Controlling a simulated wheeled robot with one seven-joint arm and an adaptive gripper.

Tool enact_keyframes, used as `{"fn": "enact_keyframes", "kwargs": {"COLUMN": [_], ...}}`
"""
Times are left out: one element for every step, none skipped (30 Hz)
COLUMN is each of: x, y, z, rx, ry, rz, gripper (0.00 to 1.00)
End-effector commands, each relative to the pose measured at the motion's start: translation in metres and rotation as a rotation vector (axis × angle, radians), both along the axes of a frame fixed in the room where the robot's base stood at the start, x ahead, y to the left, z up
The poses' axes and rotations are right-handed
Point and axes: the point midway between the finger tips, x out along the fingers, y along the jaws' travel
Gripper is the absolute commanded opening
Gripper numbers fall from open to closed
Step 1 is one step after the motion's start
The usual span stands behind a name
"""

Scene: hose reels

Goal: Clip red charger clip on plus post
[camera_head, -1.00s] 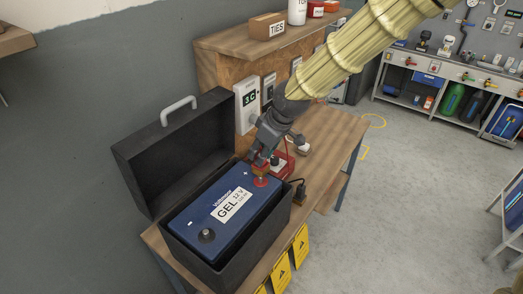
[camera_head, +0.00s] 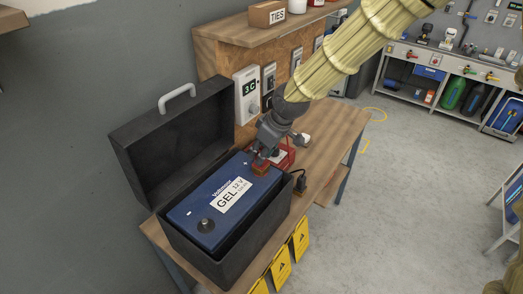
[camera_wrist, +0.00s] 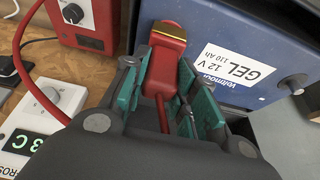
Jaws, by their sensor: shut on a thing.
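The red charger clip (camera_wrist: 168,55) is held between the teal pads of my gripper (camera_wrist: 160,85), with its brass-coloured strip towards the battery. In the head view the clip (camera_head: 260,169) is over the far right corner of the blue GEL 12 V battery (camera_head: 195,208). My gripper (camera_head: 262,158) is just above it, shut on it. The plus post is hidden behind the clip and gripper, so I cannot tell whether the clip grips or touches it. The bare minus post (camera_head: 206,225) is at the near end. The battery (camera_wrist: 190,30) also shows in the wrist view.
The battery sits in a black box (camera_head: 245,238) with its lid (camera_head: 170,140) open on the left. A red charger (camera_head: 285,158) stands close behind my gripper. Its red cable (camera_wrist: 30,75) runs beside the gripper. A white control box (camera_head: 247,97) is near my wrist.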

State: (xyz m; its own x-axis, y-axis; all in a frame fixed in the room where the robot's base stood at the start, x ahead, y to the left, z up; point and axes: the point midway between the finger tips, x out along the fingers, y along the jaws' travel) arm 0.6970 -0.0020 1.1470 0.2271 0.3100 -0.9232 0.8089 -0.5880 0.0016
Motion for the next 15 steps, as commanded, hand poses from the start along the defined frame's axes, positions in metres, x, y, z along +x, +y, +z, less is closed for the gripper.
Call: {"fn": "enact_keyframes", "kwargs": {"x": [0.0001, 0.0001, 0.0001, 0.0, 0.0, 0.0, 0.0, 0.0, 0.0, 0.0, 0.0, 0.0, 0.0, 0.0001, 0.0001], "y": [0.0001, 0.0001, 0.0001, 0.0, 0.0, 0.0001, 0.0001, 0.0, 0.0, 0.0, 0.0, 0.0, 0.0, -0.0001, -0.0001], "z": [-0.0008, -0.001, -0.0013, -0.0014, -0.0014, -0.0015, -0.0015, -0.0014, -0.0014, -0.0014, -0.0014, -0.0014, -0.0013, -0.0013, -0.0013], "rx": [0.0, 0.0, 0.0, 0.0, 0.0, 0.0, 0.0, 0.0, 0.0, 0.0, 0.0, 0.0, 0.0, 0.0, 0.0], "ry": [0.0, 0.0, 0.0, 0.0, 0.0, 0.0, 0.0, 0.0, 0.0, 0.0, 0.0, 0.0, 0.0, 0.0, 0.0], "rz": [0.0, 0.0, 0.0, 0.0, 0.0, 0.0, 0.0, 0.0, 0.0, 0.0, 0.0, 0.0, 0.0, 0.0, 0.0], "gripper": [0.02, 0.02, 0.02, 0.02, 0.02, 0.02, 0.02, 0.02, 0.02, 0.02, 0.02, 0.3, 0.35, 0.41, 0.48]}}
